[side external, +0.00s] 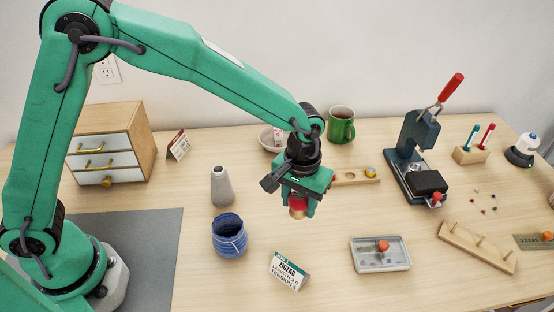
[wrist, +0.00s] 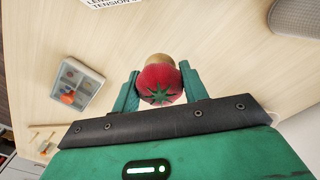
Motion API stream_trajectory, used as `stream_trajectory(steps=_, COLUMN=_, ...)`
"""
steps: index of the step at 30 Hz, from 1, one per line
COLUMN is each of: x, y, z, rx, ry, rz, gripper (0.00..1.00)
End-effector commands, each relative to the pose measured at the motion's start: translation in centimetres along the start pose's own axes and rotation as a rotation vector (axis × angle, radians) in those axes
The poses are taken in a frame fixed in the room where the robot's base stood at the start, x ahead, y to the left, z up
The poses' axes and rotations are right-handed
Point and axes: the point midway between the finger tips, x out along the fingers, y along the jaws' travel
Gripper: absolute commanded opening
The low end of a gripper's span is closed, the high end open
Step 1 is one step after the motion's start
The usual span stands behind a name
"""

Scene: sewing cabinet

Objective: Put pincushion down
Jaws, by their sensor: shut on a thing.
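The pincushion (wrist: 159,83) is a red tomato shape with a green star-shaped top in the wrist view, with a tan part at its far end. My gripper (wrist: 160,88) is shut on it, one green finger on each side. In the side external view my gripper (side external: 299,203) points down over the middle of the table, and the pincushion (side external: 297,203) shows as a red and tan bit between the fingers. It appears to be held above the tabletop; the exact height is hard to tell.
A blue pot (side external: 229,238) and a grey vase (side external: 221,187) stand left of my gripper. A zigzag card (side external: 289,271) and a grey tray (side external: 380,256) are in front. A wooden rack (side external: 357,180), bowl (side external: 268,141) and green mug (side external: 341,128) are behind. Bare table lies below my gripper.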

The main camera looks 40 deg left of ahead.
Motion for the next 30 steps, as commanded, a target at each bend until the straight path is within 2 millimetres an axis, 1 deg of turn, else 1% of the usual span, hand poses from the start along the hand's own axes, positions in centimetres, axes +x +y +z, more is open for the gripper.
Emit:
stream_trajectory(steps=1, x=0.5, y=-0.4, z=-0.8, rx=-0.004, ry=-0.001, rz=0.000, gripper=0.21)
stream_trajectory(steps=3, x=1.1, y=-0.8, z=-1.6, rx=-0.002, ry=0.000, rz=0.000, gripper=0.21)
stream_trajectory(steps=6, x=1.6, y=-1.1, z=-2.5, rx=-0.002, ry=0.000, rz=0.000, gripper=0.21)
stream_trajectory(steps=9, x=1.9, y=-1.3, z=-2.9, rx=0.000, ry=0.001, rz=0.001, gripper=0.21)
stream_trajectory(steps=17, x=2.2, y=-1.4, z=-2.9, rx=0.001, ry=0.000, rz=0.000, gripper=0.21)
stream_trajectory(steps=20, x=3.0, y=-1.4, z=-2.9, rx=0.000, ry=-0.001, rz=-0.001, gripper=0.21)
stream_trajectory(steps=25, x=5.0, y=-1.4, z=-2.9, rx=0.000, ry=-0.002, rz=-0.001, gripper=0.21)
stream_trajectory(steps=30, x=6.0, y=-1.4, z=-2.9, rx=0.000, ry=0.000, rz=0.000, gripper=0.21)
